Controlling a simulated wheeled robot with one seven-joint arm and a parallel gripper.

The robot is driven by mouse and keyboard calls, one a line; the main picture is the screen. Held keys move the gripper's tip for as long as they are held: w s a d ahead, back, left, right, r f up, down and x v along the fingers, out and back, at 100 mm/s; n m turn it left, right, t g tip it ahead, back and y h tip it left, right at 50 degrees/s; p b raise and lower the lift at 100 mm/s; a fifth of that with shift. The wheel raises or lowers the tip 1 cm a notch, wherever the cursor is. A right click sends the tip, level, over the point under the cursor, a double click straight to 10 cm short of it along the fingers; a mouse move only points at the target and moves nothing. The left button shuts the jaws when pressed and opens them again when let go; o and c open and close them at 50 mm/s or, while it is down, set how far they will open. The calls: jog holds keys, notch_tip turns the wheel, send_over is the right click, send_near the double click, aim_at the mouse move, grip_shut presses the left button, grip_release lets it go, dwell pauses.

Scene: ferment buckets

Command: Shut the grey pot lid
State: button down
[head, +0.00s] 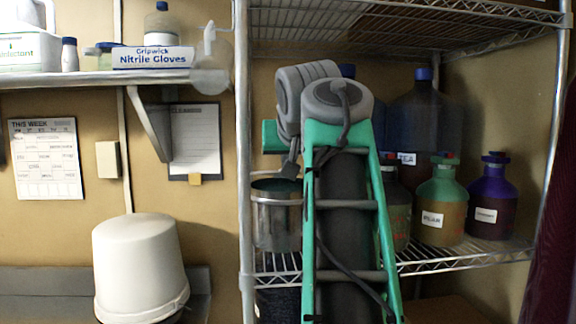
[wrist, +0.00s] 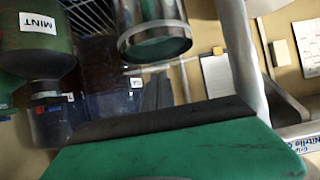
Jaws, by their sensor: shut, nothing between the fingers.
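The grey metal pot (head: 277,222) stands on the wire shelf, left of my arm. Its round top shows a dark teal surface inside a metal rim. In the wrist view, which is upside down, the pot (wrist: 152,18) is at the top centre with its rim towards the picture's middle. I cannot make out a separate lid in either view; my arm hides part of the pot's right side. My gripper (head: 290,171) points down near the right part of the pot's rim, shut and empty. I cannot tell whether it touches the pot. Its green and dark body fills the bottom of the wrist view.
Bottles with green (head: 441,206) and purple (head: 491,203) tops stand right of my arm, with a large dark bottle (head: 418,110) behind. A shelf post (head: 243,150) is close left of the pot. A white bucket (head: 140,265) is upside down at lower left. A wire shelf (head: 395,35) hangs above.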

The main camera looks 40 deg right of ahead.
jog(key=shift+s+a+r, duration=0.1)
notch_tip(320, 180, down, 6)
jog(key=s+t+h+b, duration=0.1)
jog(key=t+b, duration=0.1)
jog(key=b, duration=1.2)
jog(key=shift+a+f+t+h, duration=0.25)
jog(key=shift+a+t+h, duration=0.05)
jog(key=shift+a+h, duration=0.1)
jog(key=shift+r, duration=0.1)
